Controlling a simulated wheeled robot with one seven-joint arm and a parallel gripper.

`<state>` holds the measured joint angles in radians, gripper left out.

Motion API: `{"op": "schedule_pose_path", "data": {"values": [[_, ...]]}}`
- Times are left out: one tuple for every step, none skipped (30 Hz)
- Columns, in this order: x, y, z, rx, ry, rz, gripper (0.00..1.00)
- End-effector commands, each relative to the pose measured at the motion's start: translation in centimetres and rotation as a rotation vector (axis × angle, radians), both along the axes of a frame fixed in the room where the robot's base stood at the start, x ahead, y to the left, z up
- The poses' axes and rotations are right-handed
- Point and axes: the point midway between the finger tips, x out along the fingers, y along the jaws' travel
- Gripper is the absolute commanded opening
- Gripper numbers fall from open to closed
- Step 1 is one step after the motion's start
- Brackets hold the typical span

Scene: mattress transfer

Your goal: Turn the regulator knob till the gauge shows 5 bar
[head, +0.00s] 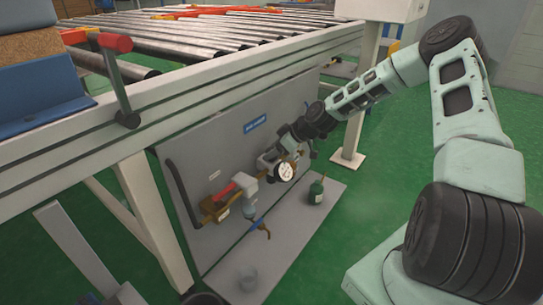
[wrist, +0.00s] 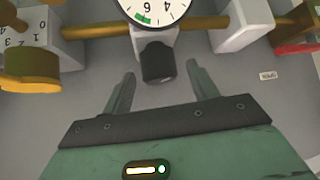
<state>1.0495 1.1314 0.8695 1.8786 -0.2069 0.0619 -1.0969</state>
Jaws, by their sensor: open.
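A round white gauge (wrist: 155,8) is cut off by the top edge of the wrist view. Its numbers 4 and 6 and a green mark show, but I cannot make out a needle. The gauge also shows in the head view (head: 285,171), too small to read. A dark knob (wrist: 157,63) on a grey body sits just below the gauge in the wrist view, probably the regulator knob. My gripper (wrist: 160,84) is open, with its two fingertips to either side of the knob's near end and a gap on each side. In the head view the gripper is hard to make out.
A brass pipe (wrist: 100,31) runs past the knob to a block with numbers (wrist: 25,28) and a yellow part (wrist: 30,70). A red handle (head: 222,192) and a green bottle (head: 316,190) are nearby. The roller conveyor (head: 190,35) overhangs the grey panel (head: 205,150).

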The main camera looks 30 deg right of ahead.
Motion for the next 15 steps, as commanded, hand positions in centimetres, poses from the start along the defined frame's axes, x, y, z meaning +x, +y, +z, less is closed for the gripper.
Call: {"op": "schedule_pose_path", "data": {"values": [[0.28,0.22,-0.54,0.001,0.0,0.001,0.59],[0.4,0.29,-0.66,-0.001,0.001,0.0,0.59],[0.55,0.39,-0.8,-0.001,0.0,0.001,0.59],[0.64,0.44,-0.86,-0.001,0.0,0.001,0.59],[0.69,0.48,-0.91,-0.002,0.0,0.0,0.59],[0.75,0.51,-0.95,-0.002,0.0,0.0,0.59],[0.77,0.52,-0.96,-0.002,0.0,0.0,0.59],[0.78,0.53,-0.97,-0.002,0.0,0.0,0.59],[0.78,0.53,-0.95,-0.002,0.0,0.0,0.59],[0.78,0.53,-0.94,-0.002,0.0,0.0,0.59],[0.77,0.52,-0.93,-0.002,0.0,0.0,0.59],[0.77,0.52,-0.93,-0.002,0.0,0.0,0.59],[0.77,0.52,-0.93,-0.001,0.0,-0.001,0.59],[0.76,0.53,-0.93,-0.001,0.001,0.0,0.59],[0.76,0.53,-0.93,-0.001,0.001,0.0,0.48]]}}
